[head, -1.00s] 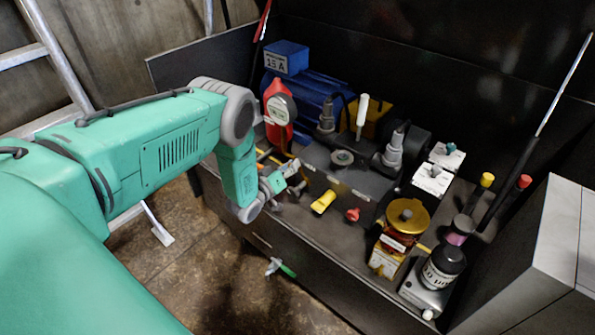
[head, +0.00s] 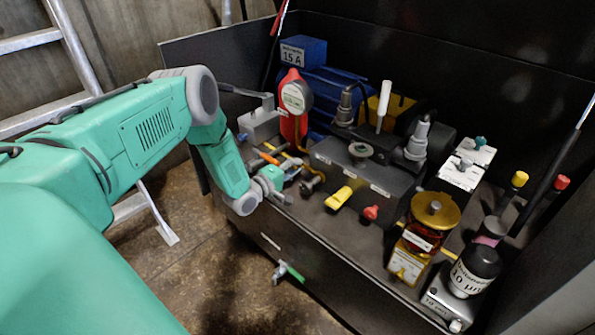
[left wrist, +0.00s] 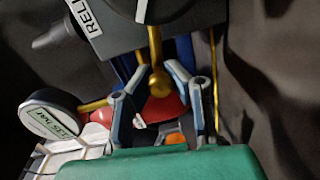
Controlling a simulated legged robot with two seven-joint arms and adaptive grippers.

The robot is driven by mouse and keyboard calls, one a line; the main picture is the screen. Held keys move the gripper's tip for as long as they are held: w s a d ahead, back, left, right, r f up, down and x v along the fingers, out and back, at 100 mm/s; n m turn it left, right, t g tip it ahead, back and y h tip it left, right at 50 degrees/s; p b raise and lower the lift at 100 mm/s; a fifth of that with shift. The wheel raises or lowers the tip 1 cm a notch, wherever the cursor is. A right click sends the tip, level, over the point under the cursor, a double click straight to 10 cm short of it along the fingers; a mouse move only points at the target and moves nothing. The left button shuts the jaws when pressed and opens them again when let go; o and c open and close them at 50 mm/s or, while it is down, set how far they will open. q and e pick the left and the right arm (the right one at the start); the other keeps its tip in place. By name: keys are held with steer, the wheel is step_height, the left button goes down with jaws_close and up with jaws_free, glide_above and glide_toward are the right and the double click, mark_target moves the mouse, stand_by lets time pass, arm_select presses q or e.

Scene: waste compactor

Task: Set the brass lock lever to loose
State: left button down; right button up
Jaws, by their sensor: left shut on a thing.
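In the left wrist view a brass lever (left wrist: 159,82) with a rounded end hangs below a dark block with a partly hidden white label (left wrist: 82,14). My left gripper (left wrist: 158,72) has its two fingers on either side of that rounded end and is shut on it. In the head view my left gripper (head: 278,190) is low at the left front of the bench, beside the dark valve block (head: 335,165). My right gripper is in neither view.
A red gauge (head: 296,98) and blue motor (head: 330,90) stand behind. A yellow handle (head: 339,198) and red knob (head: 371,212) project from the block's front. A gold-topped cylinder (head: 435,210) and black-capped bottle (head: 475,268) stand right. A green-handled valve (head: 290,271) is below.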

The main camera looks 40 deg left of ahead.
arm_select(q)
steer(key=shift+s+a+f+n+b, duration=0.15)
steer(key=shift+a+f+n+b, duration=0.2)
steer(key=shift+f+n+b, duration=0.35)
steer(key=c, duration=1.4)
jaws_free()
steer(key=shift+a, duration=0.1)
steer(key=shift+s, duration=0.1)
steer(key=s, duration=0.7)
steer(key=s+a, duration=0.1)
steer(key=s, duration=0.3)
steer(key=shift+s+a+r, duration=0.1)
steer(key=shift+s+r, duration=0.2)
steer(key=shift+r, duration=0.05)
